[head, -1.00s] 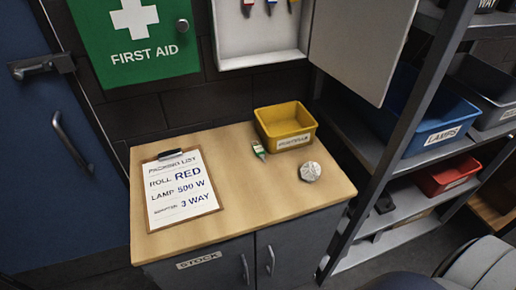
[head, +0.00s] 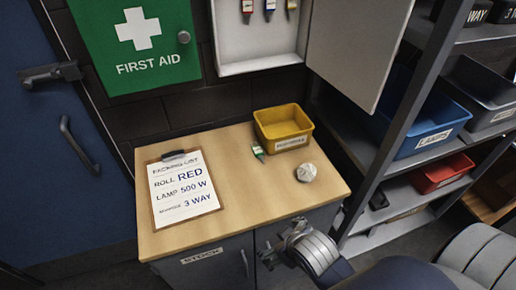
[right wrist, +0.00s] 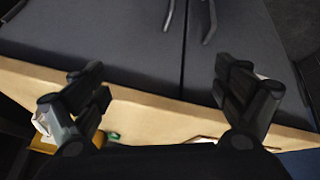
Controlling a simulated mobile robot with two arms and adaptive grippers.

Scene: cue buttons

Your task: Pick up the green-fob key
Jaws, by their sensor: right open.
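The green-fob key (head: 258,152) lies on the wooden worktop, just left of the yellow bin; its green and white fob shows, the metal part is too small to make out. A bit of green (right wrist: 112,137) behind my gripper in the right wrist view appears to be the fob. My right gripper (head: 272,258) is in front of the cabinet, below the worktop's front edge and well short of the key. In the right wrist view its fingers (right wrist: 160,85) are spread wide with nothing between them. My left gripper is not in view.
A yellow bin (head: 283,137) and a crumpled whitish ball (head: 306,173) stand near the key. A clipboard list (head: 184,190) lies at left. An open wall cabinet (head: 262,40) holds several fobs above. A shelf rack (head: 390,150) with bins bounds the right. The worktop's middle is clear.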

